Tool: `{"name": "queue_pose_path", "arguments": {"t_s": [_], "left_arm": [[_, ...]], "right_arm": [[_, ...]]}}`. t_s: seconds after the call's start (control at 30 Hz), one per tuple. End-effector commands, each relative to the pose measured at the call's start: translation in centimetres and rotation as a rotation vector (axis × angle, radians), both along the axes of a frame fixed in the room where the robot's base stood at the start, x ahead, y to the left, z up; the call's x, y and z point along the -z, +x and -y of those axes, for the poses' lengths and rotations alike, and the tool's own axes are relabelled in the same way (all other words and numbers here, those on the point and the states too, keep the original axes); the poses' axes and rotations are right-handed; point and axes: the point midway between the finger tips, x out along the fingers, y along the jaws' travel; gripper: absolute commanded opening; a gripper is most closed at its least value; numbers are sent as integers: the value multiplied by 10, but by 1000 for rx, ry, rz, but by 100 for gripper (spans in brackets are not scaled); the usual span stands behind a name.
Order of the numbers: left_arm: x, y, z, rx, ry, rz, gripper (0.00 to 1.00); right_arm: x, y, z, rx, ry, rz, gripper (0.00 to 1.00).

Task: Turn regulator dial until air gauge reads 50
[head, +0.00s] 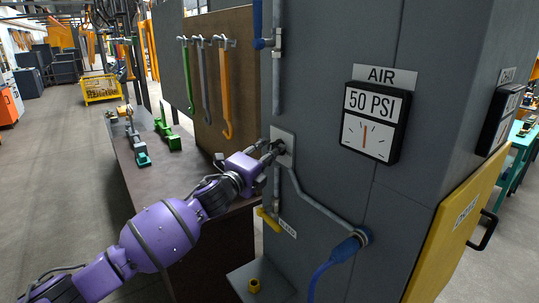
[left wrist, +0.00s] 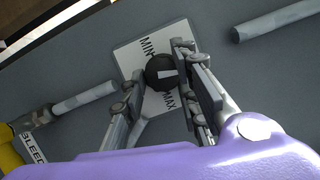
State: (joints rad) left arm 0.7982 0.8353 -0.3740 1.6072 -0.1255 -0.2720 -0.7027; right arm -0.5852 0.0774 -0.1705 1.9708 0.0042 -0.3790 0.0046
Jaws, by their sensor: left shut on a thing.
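The air gauge (head: 374,122) hangs on the grey panel under an AIR sign (head: 385,76). Its display reads 50 PSI and its orange needle points nearly straight up. The regulator dial (left wrist: 161,73) is a black round knob with a pale bar mark, on a white plate (left wrist: 128,58) lettered MIN and MAX. My left gripper (head: 268,151) reaches the plate from the left in the head view. Its fingers (left wrist: 163,76) are shut on the dial, one on each side, and partly cover the plate. My right gripper is not in view.
A blue hose (head: 325,272) and grey pipes (head: 306,197) run along the panel below the dial. A yellow valve handle (head: 267,219) sits by the BLEED label. A workbench (head: 135,181) stands left, and a yellow door (head: 462,232) is at right.

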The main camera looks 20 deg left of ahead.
Motion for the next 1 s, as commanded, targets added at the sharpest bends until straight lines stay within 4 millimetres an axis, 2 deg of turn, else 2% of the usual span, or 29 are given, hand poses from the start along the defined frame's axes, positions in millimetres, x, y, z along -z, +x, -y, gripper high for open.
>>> {"name": "queue_pose_path", "arguments": {"t_s": [0.03, 0.43, 0.47, 0.57, 1.0], "left_arm": [[13, -1, 1, 1, 3, -15, 2], [13, -1, 0, 0, 9, -12, 2], [13, -1, 0, -1, 9, -12, 30], [13, -1, 0, -1, 8, -11, 43], [5, 0, 0, 0, 9, -1, 43]], "right_arm": [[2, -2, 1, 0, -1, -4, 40], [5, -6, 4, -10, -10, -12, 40], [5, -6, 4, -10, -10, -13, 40], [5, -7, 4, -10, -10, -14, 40], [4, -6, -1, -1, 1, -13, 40]]}}
